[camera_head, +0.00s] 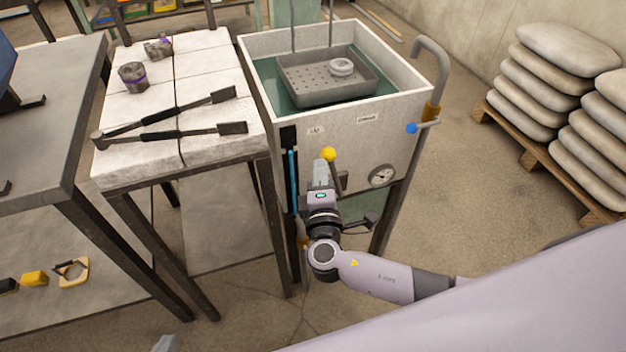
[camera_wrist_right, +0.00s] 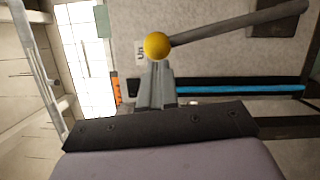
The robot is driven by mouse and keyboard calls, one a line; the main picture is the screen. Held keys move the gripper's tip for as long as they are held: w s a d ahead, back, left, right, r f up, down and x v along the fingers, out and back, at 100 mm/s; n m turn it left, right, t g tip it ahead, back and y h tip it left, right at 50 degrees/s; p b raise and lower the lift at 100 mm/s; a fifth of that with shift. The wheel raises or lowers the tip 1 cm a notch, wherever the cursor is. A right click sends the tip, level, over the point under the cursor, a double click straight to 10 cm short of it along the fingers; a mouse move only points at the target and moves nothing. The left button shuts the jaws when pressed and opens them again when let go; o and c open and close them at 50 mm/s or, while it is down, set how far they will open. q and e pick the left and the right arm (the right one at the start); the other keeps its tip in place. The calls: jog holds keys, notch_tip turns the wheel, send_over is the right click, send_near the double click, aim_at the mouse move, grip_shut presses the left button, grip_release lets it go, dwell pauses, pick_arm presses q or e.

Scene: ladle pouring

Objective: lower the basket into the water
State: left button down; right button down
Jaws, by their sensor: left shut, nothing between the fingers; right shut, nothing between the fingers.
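The grey perforated basket (camera_head: 300,88) hangs from two rods (camera_head: 331,22) in the open tank (camera_head: 262,118), with a pale round part (camera_head: 341,67) in it. Its floor looks dry, above the green water (camera_head: 268,75). A yellow ball knob (camera_head: 329,154) ends a lever on the tank's front. My right gripper (camera_head: 321,172) is shut and empty at the knob. In the right wrist view, the fingertips (camera_wrist_right: 158,72) are just below the knob (camera_wrist_right: 157,46); I cannot tell whether they touch. Only a grey piece of my left gripper (camera_head: 165,344) shows at the bottom edge.
A round gauge (camera_head: 382,176), a blue sight tube (camera_head: 292,180) and a pipe with a blue knob (camera_head: 411,128) are on the tank. Left, a bench (camera_head: 205,62) bears two long tongs (camera_head: 180,130). Sacks (camera_head: 560,60) stand on a pallet at right.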

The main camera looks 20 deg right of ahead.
jog(key=shift+d, duration=0.1)
jog(key=shift+d+r, duration=0.1)
dwell(0.3)
jog(key=shift+d+r+m, duration=0.2)
jog(key=shift+d+m, duration=0.15)
jog(key=shift+d, duration=0.15)
jog(key=shift+d+r+m, duration=0.15)
jog(key=shift+d+m, duration=0.2)
jog(key=shift+d, duration=0.15)
jog(key=d+f+m+g+y+b, duration=0.1)
jog(key=d+f+m+g+y, duration=0.1)
jog(key=d+m, duration=0.7)
jog(key=d+f, duration=0.1)
jog(key=d, duration=0.6)
jog(key=shift+w+g+y, duration=0.25)
jog(key=shift+g+y, duration=0.05)
jog(key=shift+g, duration=0.1)
